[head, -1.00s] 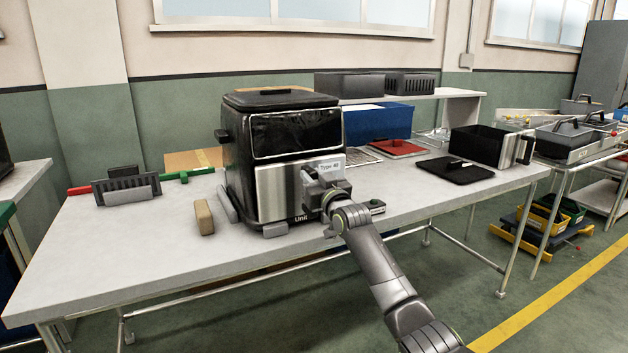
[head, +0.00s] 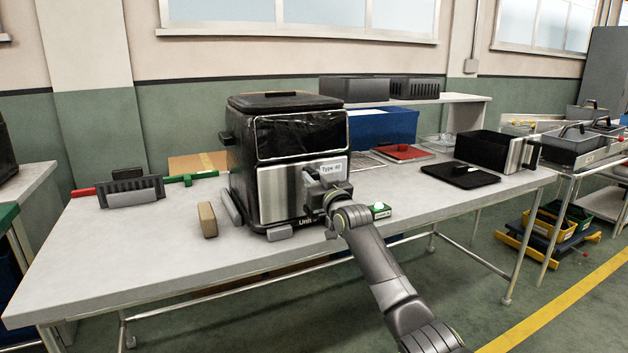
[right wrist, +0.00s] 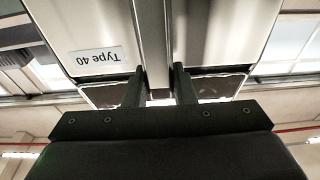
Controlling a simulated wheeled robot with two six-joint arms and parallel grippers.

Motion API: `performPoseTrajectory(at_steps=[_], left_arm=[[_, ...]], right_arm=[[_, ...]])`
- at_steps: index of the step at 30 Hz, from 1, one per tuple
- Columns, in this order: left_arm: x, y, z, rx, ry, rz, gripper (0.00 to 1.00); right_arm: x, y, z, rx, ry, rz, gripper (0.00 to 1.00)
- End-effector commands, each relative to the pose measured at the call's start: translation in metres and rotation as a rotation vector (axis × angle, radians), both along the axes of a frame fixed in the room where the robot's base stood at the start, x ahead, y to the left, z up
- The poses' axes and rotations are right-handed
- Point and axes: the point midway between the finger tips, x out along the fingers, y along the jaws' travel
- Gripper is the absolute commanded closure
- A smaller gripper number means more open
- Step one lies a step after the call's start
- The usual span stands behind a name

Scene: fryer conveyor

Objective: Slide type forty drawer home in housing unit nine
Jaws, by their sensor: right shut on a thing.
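The housing unit (head: 240,165) is a black fryer-like box with a dark window, standing on the grey table; its "Unit" label is partly hidden by my arm. The steel-fronted drawer (head: 275,195) with a "Type 40" label sits in its lower front and looks about flush. My right gripper (head: 318,190) is at the drawer front, shut on the drawer's vertical handle. In the right wrist view the two fingers (right wrist: 162,88) flank the handle bar (right wrist: 156,45), with the label (right wrist: 95,57) beside it, upside down. My left gripper is not in view.
A small box with a bright green light (head: 379,208) sits right of the housing. A tan block (head: 207,220) and grey rails lie at its left. The table's front left is clear.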

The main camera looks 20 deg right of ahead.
Motion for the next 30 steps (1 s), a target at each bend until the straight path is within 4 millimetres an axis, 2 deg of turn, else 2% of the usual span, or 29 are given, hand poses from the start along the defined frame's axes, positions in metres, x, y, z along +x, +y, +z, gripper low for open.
performPoseTrajectory(at_steps=[9, 10, 15, 20, 21, 24, 30], left_arm=[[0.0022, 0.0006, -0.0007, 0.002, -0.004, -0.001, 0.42], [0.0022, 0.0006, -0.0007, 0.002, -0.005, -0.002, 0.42], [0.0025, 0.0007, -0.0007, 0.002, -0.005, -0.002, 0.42], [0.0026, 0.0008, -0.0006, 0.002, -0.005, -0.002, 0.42], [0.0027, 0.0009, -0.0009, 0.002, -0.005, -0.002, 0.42], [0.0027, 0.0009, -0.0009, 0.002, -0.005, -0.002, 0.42], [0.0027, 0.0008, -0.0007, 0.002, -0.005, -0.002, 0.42]], right_arm=[[-0.0001, -0.0009, -0.0057, -0.001, 0.007, -0.001, 1.00], [-0.0001, -0.0009, -0.0057, -0.001, 0.007, -0.001, 0.73], [-0.0001, -0.0007, -0.0047, -0.001, 0.006, -0.001, 0.51], [-0.0002, -0.0005, -0.0040, -0.001, 0.005, -0.001, 0.51], [0.0004, -0.0013, -0.0102, 0.000, 0.018, -0.002, 0.50], [0.0002, -0.0011, -0.0088, -0.001, 0.015, -0.002, 0.37], [0.0000, -0.0008, -0.0061, -0.001, 0.010, -0.001, 0.37]])
